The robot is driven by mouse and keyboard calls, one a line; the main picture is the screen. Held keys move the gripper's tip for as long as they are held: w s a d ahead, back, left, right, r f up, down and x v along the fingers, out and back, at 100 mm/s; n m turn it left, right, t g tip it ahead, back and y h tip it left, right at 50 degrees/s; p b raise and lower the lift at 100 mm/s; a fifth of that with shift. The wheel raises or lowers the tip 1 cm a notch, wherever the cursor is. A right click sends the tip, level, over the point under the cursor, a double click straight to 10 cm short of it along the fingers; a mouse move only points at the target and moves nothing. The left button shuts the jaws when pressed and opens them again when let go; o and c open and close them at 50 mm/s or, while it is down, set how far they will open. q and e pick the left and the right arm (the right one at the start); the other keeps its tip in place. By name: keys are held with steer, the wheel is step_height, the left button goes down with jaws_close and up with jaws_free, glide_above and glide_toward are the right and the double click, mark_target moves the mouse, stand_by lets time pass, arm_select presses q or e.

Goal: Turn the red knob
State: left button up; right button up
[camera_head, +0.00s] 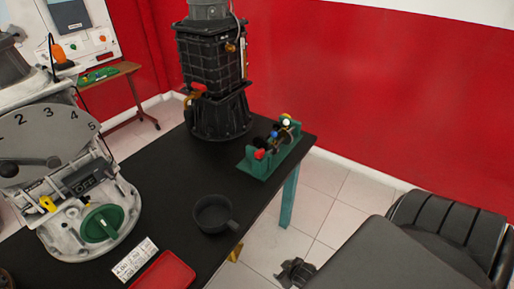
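A green bench device (272,158) stands at the right edge of the black table. A small dark shape at the bottom, beside a dark arm link, looks like my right gripper (296,272), well below and apart from the green device. Its fingers are unclear. My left gripper is not in view.
The black table (165,180) also bears a grey cup (214,214), a red tray (165,272), a white label card (135,260) and a grey dial machine (75,180) with a green knob (101,223). A red wall (390,90) stands behind. Tiled floor is open right of the table.

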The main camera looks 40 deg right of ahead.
mark_target(261, 153)
steer(key=w+d+r+m+t+p, duration=0.1)
steer(key=w+r+t, duration=0.3)
steer(key=r, duration=0.9)
steer(key=w+r+t, duration=0.1)
steer(key=w+r, duration=0.6)
steer(key=r, duration=0.7)
steer(key=w+d+r+t+y, duration=0.2)
steer(key=w+d+r+t, duration=0.5)
steer(key=w+d+r, duration=0.25)
steer(key=shift+n, duration=0.4)
steer(key=w+p, duration=0.1)
steer(key=w, duration=0.8)
steer(key=shift+w+f+p, duration=0.2)
steer(key=shift+w+p, duration=0.2)
steer(key=c, duration=1)
